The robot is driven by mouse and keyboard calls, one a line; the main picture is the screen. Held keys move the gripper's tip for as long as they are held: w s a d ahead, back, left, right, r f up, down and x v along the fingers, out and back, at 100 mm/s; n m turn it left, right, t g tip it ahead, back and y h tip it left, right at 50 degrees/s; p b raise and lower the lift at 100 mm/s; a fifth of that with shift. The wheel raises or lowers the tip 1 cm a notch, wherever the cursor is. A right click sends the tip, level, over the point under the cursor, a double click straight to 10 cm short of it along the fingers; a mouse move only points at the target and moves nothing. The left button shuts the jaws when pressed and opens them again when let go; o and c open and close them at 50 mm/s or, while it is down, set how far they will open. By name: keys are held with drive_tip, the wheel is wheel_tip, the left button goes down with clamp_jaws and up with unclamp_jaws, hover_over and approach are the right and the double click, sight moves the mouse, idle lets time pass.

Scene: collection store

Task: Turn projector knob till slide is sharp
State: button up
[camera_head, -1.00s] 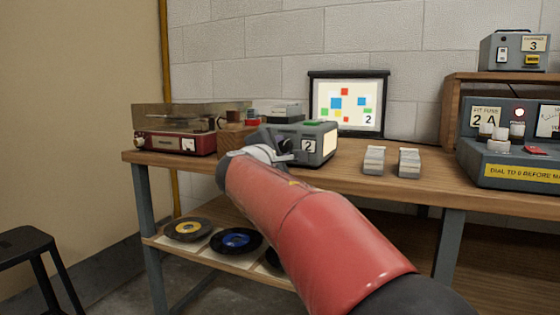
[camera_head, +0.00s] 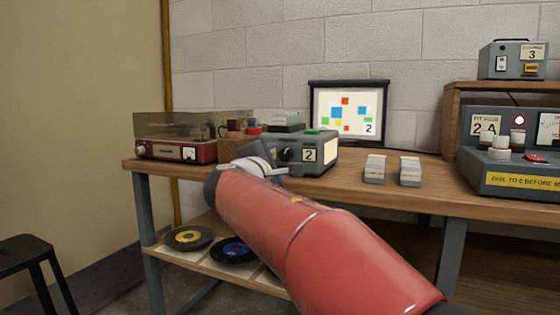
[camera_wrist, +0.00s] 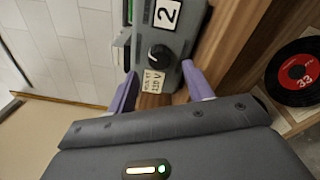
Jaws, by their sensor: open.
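The grey projector (camera_head: 318,143), marked 2, stands on the bench. Its black knob (camera_head: 286,155) is on the face towards me and also shows in the wrist view (camera_wrist: 160,57). My gripper (camera_wrist: 160,88) is open, its two purple fingers apart. The knob lies beyond the fingertips and between them in that picture, with no contact visible. In the head view my gripper is just left of the knob, partly hidden by my wrist. The screen (camera_head: 314,120) behind shows a slide (camera_head: 355,104) of coloured squares and a 2; its fine sharpness is hard to judge.
A red record player (camera_head: 178,152) stands left of the projector. Two slide stacks (camera_head: 375,169) (camera_head: 410,171) stand to its right. A grey dial unit (camera_head: 495,180) is at the far right. Records (camera_head: 188,238) lie on the shelf below.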

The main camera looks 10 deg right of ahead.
drive_tip(key=v, duration=0.4)
drive_tip(key=shift+s+a, duration=0.1)
drive_tip(key=shift+s, duration=0.05)
drive_tip(key=s+d+f+m+g+y+p, duration=0.35)
drive_tip(key=s+d+f+m+g, duration=0.45)
drive_tip(key=s+f, duration=0.55)
drive_tip(key=s+a+f+m+g+y+p, duration=0.1)
drive_tip(key=s+f+m+y, duration=0.2)
drive_tip(key=s, duration=0.5)
drive_tip(key=s+a+f+m+y+p, duration=0.2)
drive_tip(key=s+f+m+y, duration=0.1)
drive_tip(key=s+f+m, duration=0.2)
drive_tip(key=s+f, duration=0.2)
drive_tip(key=s, duration=0.2)
drive_tip(key=shift+s+a+f+g, duration=0.2)
drive_tip(key=shift+a+f+g, duration=0.1)
drive_tip(key=shift+g, duration=0.1)
drive_tip(key=shift+r, duration=0.1)
